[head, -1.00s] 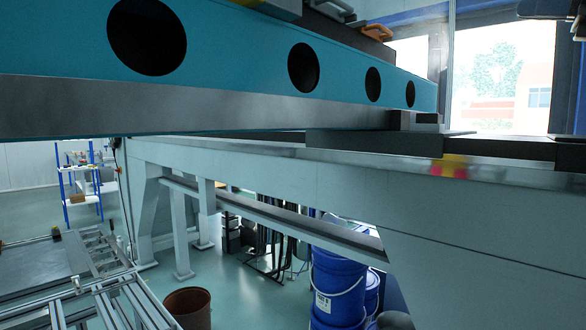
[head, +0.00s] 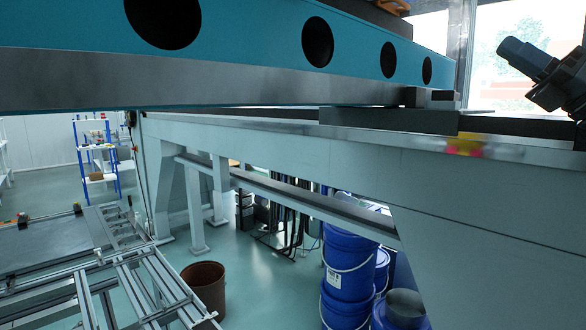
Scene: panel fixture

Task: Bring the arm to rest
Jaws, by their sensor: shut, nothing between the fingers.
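My gripper (head: 512,48) is a dark grey shape at the upper right of the head view, in front of the bright window. It points up and to the left, and its jaws are shut with nothing held. The part behind it runs out of the right edge, so the rest of my arm is hidden. The gripper appears apart from the beam and the rail below it.
A teal beam (head: 250,35) with round holes crosses the top. Below it runs a long pale frame (head: 440,180) with a dark block (head: 385,118) on it. Blue buckets (head: 347,270), a brown bin (head: 205,285) and aluminium framing (head: 150,285) stand lower down.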

